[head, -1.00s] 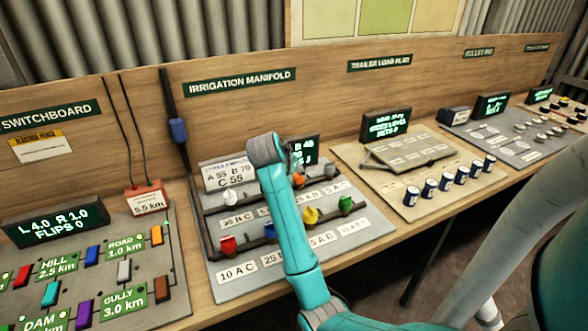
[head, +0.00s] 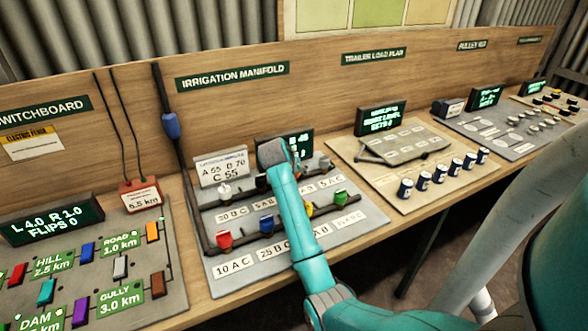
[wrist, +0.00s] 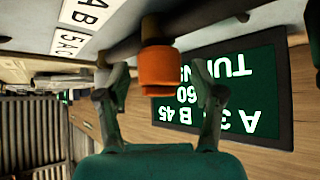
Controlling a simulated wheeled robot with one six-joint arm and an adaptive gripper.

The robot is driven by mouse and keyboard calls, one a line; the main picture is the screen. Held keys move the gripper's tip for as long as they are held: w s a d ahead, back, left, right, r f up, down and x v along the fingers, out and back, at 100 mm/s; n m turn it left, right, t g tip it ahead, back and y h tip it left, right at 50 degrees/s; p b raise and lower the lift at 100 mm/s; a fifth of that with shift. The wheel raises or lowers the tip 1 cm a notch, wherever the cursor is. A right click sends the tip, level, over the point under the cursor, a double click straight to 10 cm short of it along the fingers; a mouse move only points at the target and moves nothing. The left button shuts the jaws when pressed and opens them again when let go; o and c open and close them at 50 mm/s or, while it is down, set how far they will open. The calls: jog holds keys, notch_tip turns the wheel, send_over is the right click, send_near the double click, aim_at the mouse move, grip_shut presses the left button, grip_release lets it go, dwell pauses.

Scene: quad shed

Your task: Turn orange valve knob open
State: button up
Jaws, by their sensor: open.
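The orange valve knob (wrist: 158,68) shows large in the wrist view, on a dark pipe of the irrigation manifold panel (head: 228,268). My gripper (wrist: 162,84) is open, with one finger on each side of the knob and visible gaps between. The fingers do not appear to touch it. In the head view my arm's wrist hides most of the gripper and the knob. The manifold's display (head: 298,145) stands behind the knob; it also shows upside down in the wrist view (wrist: 225,95).
Other knobs on the manifold are white (head: 224,189), red (head: 224,239), blue (head: 267,224) and green (head: 340,196). A switchboard (head: 130,315) lies to the left. The trailer load panel (head: 385,185) with several small cans lies to the right.

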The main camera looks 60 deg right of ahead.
jog(key=c, duration=1.1)
jog(key=shift+c, duration=0.2)
jog(key=shift+n+t, duration=0.3)
jog(key=shift+n, duration=0.1)
jog(key=n+t+y, duration=0.1)
jog(key=n+t, duration=0.1)
jog(key=shift+s+n, duration=0.1)
jog(key=shift+n, duration=0.2)
jog(key=n+t+y, duration=0.1)
jog(key=n, duration=0.1)
jog(key=n+t+y, duration=0.2)
jog(key=n, duration=0.1)
jog(key=shift+n, duration=0.3)
jog(key=n+t+y, duration=0.1)
jog(key=n+y, duration=0.2)
jog(key=n, duration=0.1)
jog(key=shift+n+y, duration=1.9)
jog(key=shift+n, duration=0.6)
